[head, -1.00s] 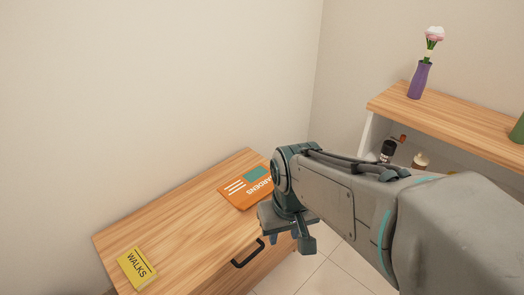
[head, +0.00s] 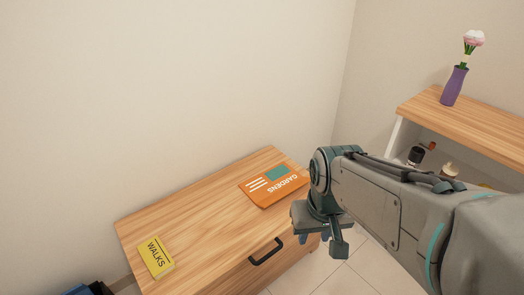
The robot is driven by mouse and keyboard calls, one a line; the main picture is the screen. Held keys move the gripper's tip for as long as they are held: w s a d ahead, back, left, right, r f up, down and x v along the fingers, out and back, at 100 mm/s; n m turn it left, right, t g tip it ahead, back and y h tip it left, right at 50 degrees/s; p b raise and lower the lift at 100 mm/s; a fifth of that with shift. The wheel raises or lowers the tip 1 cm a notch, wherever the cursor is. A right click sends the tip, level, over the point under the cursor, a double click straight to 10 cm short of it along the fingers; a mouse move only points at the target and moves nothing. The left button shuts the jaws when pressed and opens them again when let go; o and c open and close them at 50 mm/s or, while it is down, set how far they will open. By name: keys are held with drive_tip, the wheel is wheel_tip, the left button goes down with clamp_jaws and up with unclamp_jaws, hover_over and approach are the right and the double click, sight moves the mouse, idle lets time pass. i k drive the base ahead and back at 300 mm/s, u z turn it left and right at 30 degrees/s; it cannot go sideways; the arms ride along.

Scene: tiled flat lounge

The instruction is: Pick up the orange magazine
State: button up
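The orange magazine (head: 262,199), marked GARDENS with a green patch and white lines, lies flat on the wooden cabinet top (head: 200,232) near its right end. In the head view it is in full sight. My gripper (head: 321,243) points down to the right of the magazine, past the cabinet's front right edge. It is apart from the magazine. Its fingers stand apart with nothing seen between them.
A yellow WALKS booklet (head: 155,258) lies at the cabinet's left end. A black handle (head: 266,252) sticks out of the cabinet front. A wooden-topped shelf (head: 455,117) with a purple vase (head: 453,86) stands at right. The cabinet top's middle is clear.

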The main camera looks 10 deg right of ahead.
sight(264, 188)
drive_tip(key=z, duration=1.6)
drive_tip(key=i, duration=1.35)
drive_tip(key=u, duration=3.7)
